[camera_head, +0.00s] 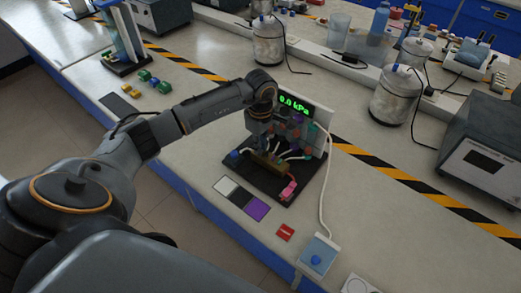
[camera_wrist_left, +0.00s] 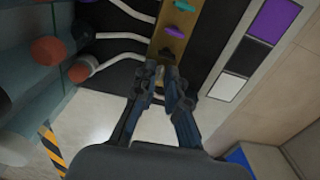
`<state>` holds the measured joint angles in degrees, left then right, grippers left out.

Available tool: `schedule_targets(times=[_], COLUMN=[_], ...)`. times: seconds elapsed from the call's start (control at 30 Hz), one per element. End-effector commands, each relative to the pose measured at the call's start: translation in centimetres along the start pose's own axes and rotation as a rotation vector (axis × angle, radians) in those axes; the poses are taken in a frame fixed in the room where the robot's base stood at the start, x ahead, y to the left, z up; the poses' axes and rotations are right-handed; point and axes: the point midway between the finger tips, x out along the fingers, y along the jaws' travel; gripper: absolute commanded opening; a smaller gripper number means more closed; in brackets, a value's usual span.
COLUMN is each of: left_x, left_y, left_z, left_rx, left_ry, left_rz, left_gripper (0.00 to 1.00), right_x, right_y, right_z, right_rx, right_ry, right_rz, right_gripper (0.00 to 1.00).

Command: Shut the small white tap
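A brass bar (camera_wrist_left: 172,38) with a row of small coloured taps stands on a black base board (camera_head: 252,181). In the left wrist view a teal tap (camera_wrist_left: 182,5), a purple tap (camera_wrist_left: 176,32) and a black tap (camera_wrist_left: 165,53) show along it. A small pale piece (camera_wrist_left: 161,73), possibly the white tap, shows at the bar's near end, between my left fingertips. My left gripper (camera_wrist_left: 164,76) is partly open there, with a gap between its fingers; I cannot tell whether they touch the piece. In the head view my gripper hides much of the bar. My right gripper is out of view.
White, black and purple squares (camera_head: 241,197) lie in front. White tubes run beside the bar.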

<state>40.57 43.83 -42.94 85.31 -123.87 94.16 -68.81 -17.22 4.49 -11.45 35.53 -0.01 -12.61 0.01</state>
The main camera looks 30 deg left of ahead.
Motion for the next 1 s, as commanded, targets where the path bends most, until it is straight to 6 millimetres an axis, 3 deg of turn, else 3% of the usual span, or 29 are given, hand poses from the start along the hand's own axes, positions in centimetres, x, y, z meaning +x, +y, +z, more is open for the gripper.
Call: schedule_targets(times=[0.87, 0.93, 1.0], left_x=[-0.30, -0.30, -0.29], left_y=[0.00, 0.00, 0.00], left_z=[-0.01, -0.01, -0.01], left_rx=[0.000, 0.000, 0.000], left_ry=[0.000, 0.000, 0.000], left_rz=[0.000, 0.000, 0.000], left_gripper=[0.12, 0.02, 0.00], right_x=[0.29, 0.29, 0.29], right_y=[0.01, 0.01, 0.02], right_z=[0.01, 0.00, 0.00], right_rx=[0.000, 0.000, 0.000], right_ry=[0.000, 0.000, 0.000], right_rz=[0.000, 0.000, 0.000], right_gripper=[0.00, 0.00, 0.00])
